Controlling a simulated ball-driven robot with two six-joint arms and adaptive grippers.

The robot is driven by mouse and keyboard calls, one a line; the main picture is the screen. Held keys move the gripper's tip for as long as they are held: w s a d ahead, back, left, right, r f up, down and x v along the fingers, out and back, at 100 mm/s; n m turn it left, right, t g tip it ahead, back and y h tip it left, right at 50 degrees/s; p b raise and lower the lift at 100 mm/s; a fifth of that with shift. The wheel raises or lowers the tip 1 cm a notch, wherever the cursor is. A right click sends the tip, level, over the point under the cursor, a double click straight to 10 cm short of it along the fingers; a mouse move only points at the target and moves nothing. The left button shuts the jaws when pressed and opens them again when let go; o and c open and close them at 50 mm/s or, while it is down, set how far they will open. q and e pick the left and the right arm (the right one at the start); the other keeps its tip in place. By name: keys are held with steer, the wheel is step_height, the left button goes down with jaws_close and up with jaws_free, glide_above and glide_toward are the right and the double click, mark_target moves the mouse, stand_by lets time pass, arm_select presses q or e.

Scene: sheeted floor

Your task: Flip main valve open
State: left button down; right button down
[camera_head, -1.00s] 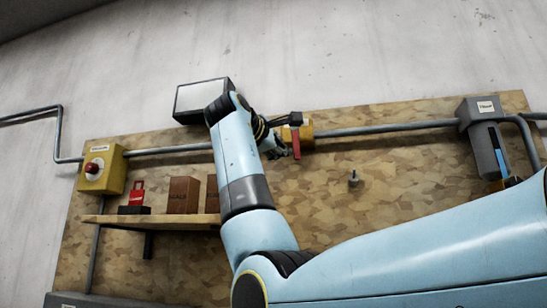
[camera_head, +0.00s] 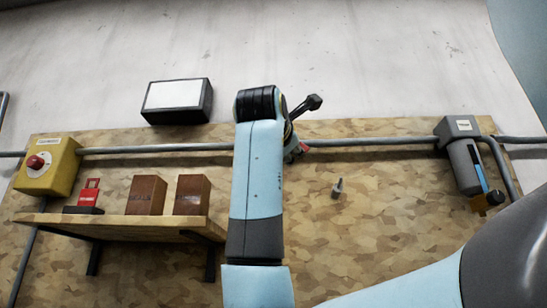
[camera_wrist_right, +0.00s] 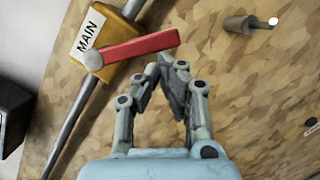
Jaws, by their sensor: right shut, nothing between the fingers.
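The main valve has a yellow body (camera_wrist_right: 92,60) with a white MAIN label and a red lever (camera_wrist_right: 137,47) in the right wrist view. The lever stands out at an angle across the pipe. My right gripper (camera_wrist_right: 173,65) is shut and empty, its fingertips just below the lever's free end in that view; I cannot tell whether they touch. In the head view, my right arm hides the fingers and most of the valve; only a bit of red lever (camera_head: 304,147) shows beside the wrist. My left gripper is not in view.
A grey pipe (camera_head: 380,141) crosses the board. A peg (camera_head: 338,188) sticks out right of the valve. A grey switch box (camera_head: 460,128) is at right.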

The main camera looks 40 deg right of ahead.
mark_target(302, 146)
steer(key=shift+s+d+r+p, duration=0.8)
steer(key=shift+s+r, duration=0.1)
steer(key=shift+s, duration=0.15)
steer(key=shift+s+d+r+p, duration=0.25)
steer(key=shift+r+p, duration=0.05)
steer(key=shift+r, duration=0.15)
stand_by(0.5)
stand_by(0.8)
